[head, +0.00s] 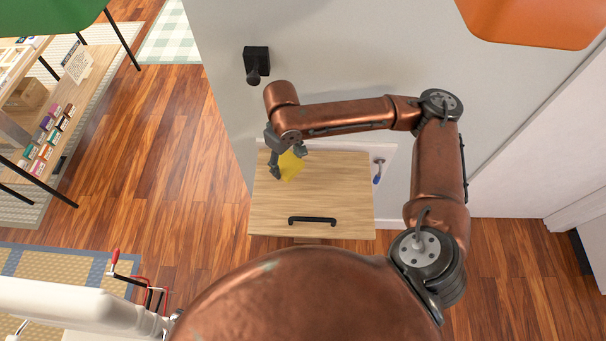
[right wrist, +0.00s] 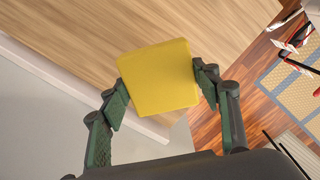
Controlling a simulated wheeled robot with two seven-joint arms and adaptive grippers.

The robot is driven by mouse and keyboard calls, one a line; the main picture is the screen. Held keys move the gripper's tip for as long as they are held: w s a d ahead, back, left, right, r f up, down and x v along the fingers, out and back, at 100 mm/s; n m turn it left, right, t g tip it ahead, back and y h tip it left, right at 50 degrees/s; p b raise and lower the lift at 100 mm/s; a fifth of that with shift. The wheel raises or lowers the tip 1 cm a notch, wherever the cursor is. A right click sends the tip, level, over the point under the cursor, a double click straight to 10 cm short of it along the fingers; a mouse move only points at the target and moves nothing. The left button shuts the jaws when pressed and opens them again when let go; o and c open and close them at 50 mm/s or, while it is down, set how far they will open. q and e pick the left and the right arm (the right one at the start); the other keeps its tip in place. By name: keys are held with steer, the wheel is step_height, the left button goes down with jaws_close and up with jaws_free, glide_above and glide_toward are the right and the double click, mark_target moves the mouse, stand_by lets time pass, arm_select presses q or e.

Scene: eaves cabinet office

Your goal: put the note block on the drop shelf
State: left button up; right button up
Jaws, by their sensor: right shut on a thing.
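The yellow note block (head: 291,166) is held between the fingers of my right gripper (head: 287,162). The right wrist view shows the note block (right wrist: 158,82) too, with one green-padded finger on each side, slightly tilted in the picture. The drop shelf (head: 338,195) is a light wood board by the grey wall, with a black handle (head: 312,220) near its front edge. The block is over the rear left part of the board in the head view. The wrist view shows the shelf (right wrist: 170,30) behind it. I cannot tell how big the gap is. My left gripper is not in view.
The visible shelf top is bare apart from its handle. A blue-tipped item (head: 378,174) hangs at its right. A black wall fixture (head: 256,62) is above left. A display with small coloured boxes (head: 45,140) stands far left. Open wood floor (head: 170,170) lies left of the shelf.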

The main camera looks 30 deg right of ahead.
steer(key=s+a+r+n+p, duration=0.1)
steer(key=s+r+n+p, duration=0.2)
steer(key=s+n+p, duration=0.75)
steer(key=s+a+r+n+p, duration=0.1)
steer(key=s+r+n+p, duration=0.35)
steer(key=n, duration=1.05)
glide_above(313, 184)
steer(key=f, duration=1)
steer(key=shift+s+a+f, duration=0.25)
steer(key=shift+s+f, duration=0.05)
steer(key=shift+s, duration=0.1)
steer(key=shift+w+d+f, duration=0.25)
steer(key=shift+w+f, duration=0.05)
steer(key=shift+f, duration=0.15)
steer(key=shift+f+p, duration=0.5)
steer(key=shift+f, duration=1.05)
steer(key=shift+f, duration=0.1)
